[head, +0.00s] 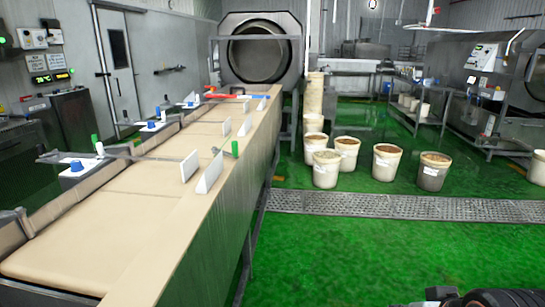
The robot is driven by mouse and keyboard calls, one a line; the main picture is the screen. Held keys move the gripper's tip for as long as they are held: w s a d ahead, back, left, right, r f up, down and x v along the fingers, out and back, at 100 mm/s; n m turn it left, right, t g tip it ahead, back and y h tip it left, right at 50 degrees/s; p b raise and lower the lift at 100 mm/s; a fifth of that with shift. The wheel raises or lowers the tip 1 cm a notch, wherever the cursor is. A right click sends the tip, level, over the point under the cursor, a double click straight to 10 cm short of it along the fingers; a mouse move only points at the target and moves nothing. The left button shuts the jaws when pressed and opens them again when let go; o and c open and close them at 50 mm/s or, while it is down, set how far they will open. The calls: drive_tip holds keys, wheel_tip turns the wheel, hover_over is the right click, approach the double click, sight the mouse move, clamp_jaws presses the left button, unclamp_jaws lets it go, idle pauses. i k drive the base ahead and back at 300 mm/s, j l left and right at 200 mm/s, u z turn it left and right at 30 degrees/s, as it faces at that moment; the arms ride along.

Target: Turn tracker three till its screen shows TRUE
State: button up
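Several white plates with blue knobs stand along the left side of the belt line. The nearest blue knob (76,166) is at the left, the middle blue knob (150,125) is farther along, and a third small blue knob (190,103) is farther back. I cannot read any number on them, so I cannot tell which is tracker three. Two small lit green displays (51,77) hang on the wall at the upper left; their text is too small to read surely. My gripper's fingers do not show; only a dark part of my arm shows at the bottom right.
A long tan conveyor (100,215) with white upright guides (208,173) runs along the left. A large rotary drum (261,55) stands at its far end. Several filled buckets (387,163) stand beyond the floor grating (400,207). The green floor (370,255) in front is clear.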

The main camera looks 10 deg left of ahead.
sight(77, 165)
drive_tip(key=i+l+u, duration=0.25)
drive_tip(key=i+u, duration=0.2)
drive_tip(key=i, duration=0.2)
drive_tip(key=i+l+u, duration=0.45)
drive_tip(key=i, duration=0.2)
drive_tip(key=i+l+u, duration=0.4)
drive_tip(key=l, duration=0.35)
drive_tip(key=i+l+u, duration=0.15)
drive_tip(key=l+u, duration=0.15)
drive_tip(key=i+l+u, duration=0.15)
drive_tip(key=l+u, duration=0.15)
drive_tip(key=u, duration=0.9)
